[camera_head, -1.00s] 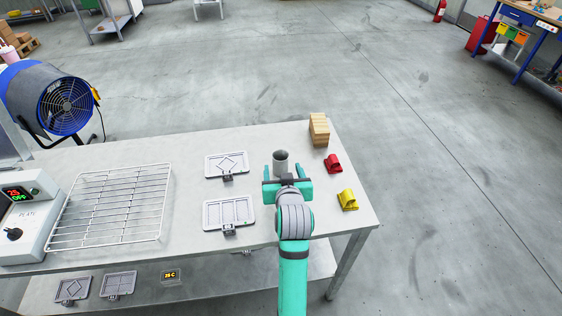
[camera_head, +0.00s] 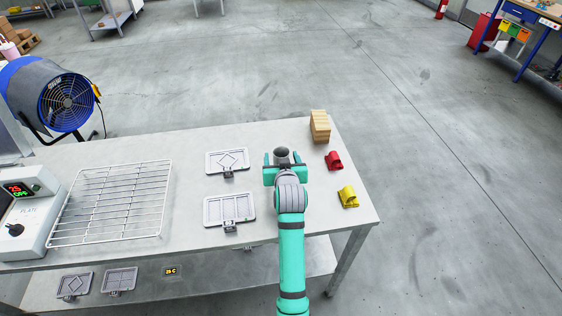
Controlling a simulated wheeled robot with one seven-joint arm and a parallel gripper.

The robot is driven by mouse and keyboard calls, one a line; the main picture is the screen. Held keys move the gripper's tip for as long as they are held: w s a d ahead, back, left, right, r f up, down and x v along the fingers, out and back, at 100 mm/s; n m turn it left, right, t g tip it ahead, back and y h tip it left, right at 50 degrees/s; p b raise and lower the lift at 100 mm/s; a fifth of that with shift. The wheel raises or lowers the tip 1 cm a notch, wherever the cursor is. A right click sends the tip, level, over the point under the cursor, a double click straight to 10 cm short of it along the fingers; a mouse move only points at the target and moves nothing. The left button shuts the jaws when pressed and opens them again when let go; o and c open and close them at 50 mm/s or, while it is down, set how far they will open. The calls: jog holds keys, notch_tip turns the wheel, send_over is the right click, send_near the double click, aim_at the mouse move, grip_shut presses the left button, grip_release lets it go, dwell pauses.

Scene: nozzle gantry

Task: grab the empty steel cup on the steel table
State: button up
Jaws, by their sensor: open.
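The steel cup (camera_head: 282,152) stands upright on the steel table (camera_head: 180,145), near its far right part. Only its dark round mouth and upper part show; my gripper hides the rest. My gripper (camera_head: 283,158) is open, with one finger on the left side of the cup and the other on the right. I cannot tell whether either finger touches the cup.
A wooden block stack (camera_head: 319,127), a red piece (camera_head: 333,161) and a yellow piece (camera_head: 348,197) stand right of the cup. Two grey framed plates (camera_head: 227,163) lie to its left. A wire rack (camera_head: 112,203) and a hot-plate box (camera_head: 28,215) are further left.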

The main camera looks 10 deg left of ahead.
jog(key=c, duration=1.2)
jog(key=shift+d, duration=0.1)
jog(key=shift+r, duration=0.1)
